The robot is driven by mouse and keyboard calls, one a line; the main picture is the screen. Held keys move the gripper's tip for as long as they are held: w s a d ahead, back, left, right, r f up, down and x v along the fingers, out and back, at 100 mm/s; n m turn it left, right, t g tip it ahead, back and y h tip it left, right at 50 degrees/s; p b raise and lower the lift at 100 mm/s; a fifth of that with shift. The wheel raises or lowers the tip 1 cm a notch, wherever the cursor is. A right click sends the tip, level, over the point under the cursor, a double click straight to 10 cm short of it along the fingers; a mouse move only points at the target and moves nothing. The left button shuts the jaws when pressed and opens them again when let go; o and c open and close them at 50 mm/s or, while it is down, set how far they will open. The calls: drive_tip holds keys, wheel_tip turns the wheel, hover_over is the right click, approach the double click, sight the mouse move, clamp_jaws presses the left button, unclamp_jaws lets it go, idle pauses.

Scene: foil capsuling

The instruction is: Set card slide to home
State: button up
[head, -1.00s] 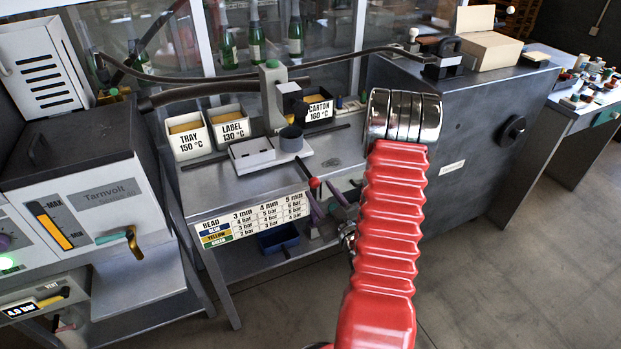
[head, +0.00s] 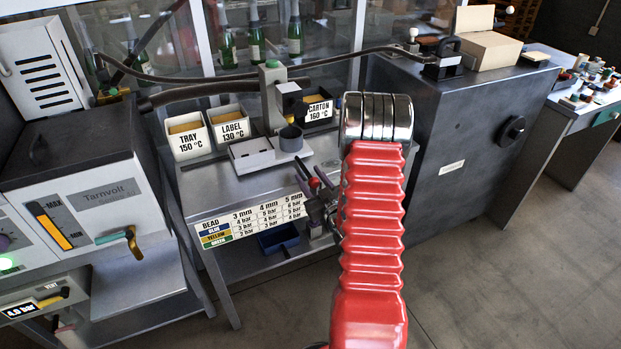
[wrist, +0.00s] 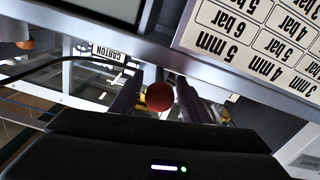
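A red ball knob (head: 314,183) shows at the front edge of the steel bench (head: 235,192), below a pale slide plate (head: 252,154) that I take to be part of the card slide. My gripper (head: 318,192) is at the bench front, partly hidden behind my red arm. In the wrist view the red knob (wrist: 159,96) lies between the two fingers of my gripper (wrist: 160,103). The fingers look open, one on each side of it; I cannot tell if either touches. The knob's rod and the slide's track are mostly hidden.
A bead chart (head: 252,222) hangs on the bench front, close to my gripper. Bins marked TRAY (head: 188,137), LABEL (head: 230,125) and CARTON (head: 318,112) stand at the back. A dark cabinet (head: 455,150) stands right of the bench. Open floor lies in front.

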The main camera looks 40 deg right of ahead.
clamp_jaws()
idle(0.3)
drive_tip(key=shift+a, duration=0.15)
